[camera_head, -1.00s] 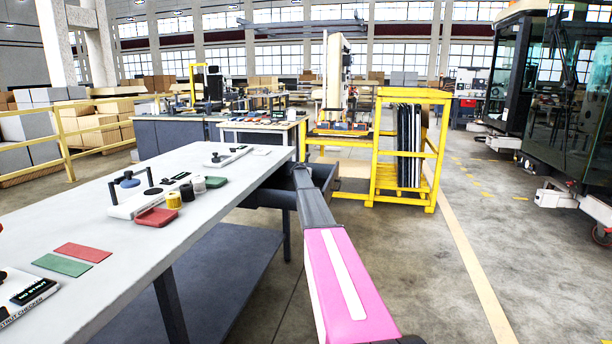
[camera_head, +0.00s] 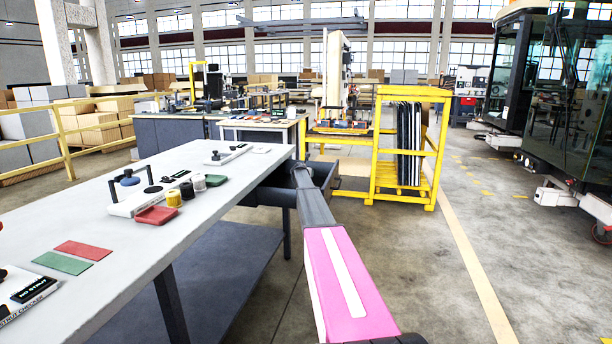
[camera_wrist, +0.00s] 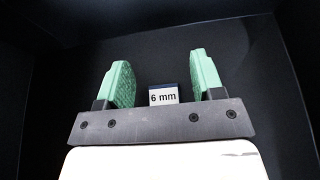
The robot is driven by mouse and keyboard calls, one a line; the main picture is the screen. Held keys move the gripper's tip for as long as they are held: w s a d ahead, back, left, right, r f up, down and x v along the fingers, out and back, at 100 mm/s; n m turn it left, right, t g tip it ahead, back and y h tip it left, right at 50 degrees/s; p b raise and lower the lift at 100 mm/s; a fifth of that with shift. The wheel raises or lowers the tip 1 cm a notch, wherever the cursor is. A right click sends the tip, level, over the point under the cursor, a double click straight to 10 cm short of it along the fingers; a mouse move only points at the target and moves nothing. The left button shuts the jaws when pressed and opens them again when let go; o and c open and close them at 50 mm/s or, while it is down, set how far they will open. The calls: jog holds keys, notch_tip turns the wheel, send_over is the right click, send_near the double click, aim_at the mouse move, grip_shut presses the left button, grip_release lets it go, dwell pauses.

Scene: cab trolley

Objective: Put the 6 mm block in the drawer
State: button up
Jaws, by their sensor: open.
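The block, marked "6 mm" (camera_wrist: 163,96), shows in the wrist view between the two green fingers of my gripper (camera_wrist: 163,70). The fingers stand open, with a gap on each side of the block. Its lower part is hidden behind the gripper's grey crossbar. Dark walls of the drawer (camera_wrist: 60,25) surround the gripper and block; I cannot tell whether the block rests on the drawer floor. In the head view the dark drawer (camera_head: 262,196) is pulled out under the table's right side. My arm reaches over to it, and the gripper itself is hidden there.
The grey table (camera_head: 115,245) holds a red tray (camera_head: 157,215), a yellow pot (camera_head: 173,198), and red (camera_head: 83,250) and green (camera_head: 62,263) mats. A yellow rack (camera_head: 410,150) stands behind the drawer. The floor to the right is clear up to the cab (camera_head: 550,110).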

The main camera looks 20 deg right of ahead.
jog(key=shift+r, duration=0.5)
jog(key=v, duration=1.2)
dwell(0.4)
